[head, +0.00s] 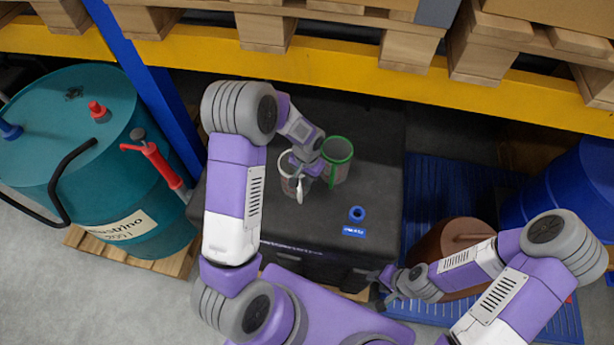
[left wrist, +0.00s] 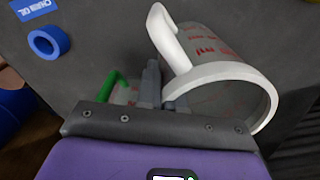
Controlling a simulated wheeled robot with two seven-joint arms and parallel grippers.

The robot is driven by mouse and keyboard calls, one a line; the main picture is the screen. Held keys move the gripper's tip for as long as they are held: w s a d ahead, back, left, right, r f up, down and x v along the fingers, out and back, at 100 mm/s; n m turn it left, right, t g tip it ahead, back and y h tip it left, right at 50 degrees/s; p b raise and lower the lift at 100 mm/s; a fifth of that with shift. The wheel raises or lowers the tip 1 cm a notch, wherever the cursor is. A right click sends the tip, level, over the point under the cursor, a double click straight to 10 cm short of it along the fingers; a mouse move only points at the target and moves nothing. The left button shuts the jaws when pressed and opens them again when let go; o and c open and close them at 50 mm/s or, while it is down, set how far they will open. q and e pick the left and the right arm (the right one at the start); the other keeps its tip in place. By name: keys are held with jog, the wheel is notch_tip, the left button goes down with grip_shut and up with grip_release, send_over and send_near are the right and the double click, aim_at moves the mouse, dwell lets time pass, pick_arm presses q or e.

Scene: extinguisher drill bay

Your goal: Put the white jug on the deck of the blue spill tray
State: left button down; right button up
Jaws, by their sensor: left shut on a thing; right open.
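The white jug (head: 288,172), a clear measuring jug with a white rim and handle, is at the black box top, beside a green-rimmed jug (head: 337,160). My left gripper (head: 308,170) is shut on the white jug's rim, on the side facing the green-rimmed jug. In the left wrist view the white jug (left wrist: 222,80) shows red markings, and the fingers (left wrist: 163,88) are at its rim; I cannot tell whether it is lifted. The blue spill tray (head: 455,180) lies at the right, its slatted deck partly covered. My right gripper (head: 385,285) is open and empty near the tray's front left.
The black box (head: 365,110) carries a blue ring (head: 357,213) and a blue label. A brown container (head: 450,245) stands on the tray, with a blue drum (head: 570,190) at the right. A yellow rack beam (head: 350,80) crosses behind. A teal drum (head: 70,130) stands left.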

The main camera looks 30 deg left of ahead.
pick_arm(q)
jog(key=shift+f, duration=0.2)
jog(key=c, duration=1.3)
grip_release()
jog(key=shift+r, duration=0.1)
jog(key=shift+o, duration=0.2)
jog(key=shift+r, duration=0.1)
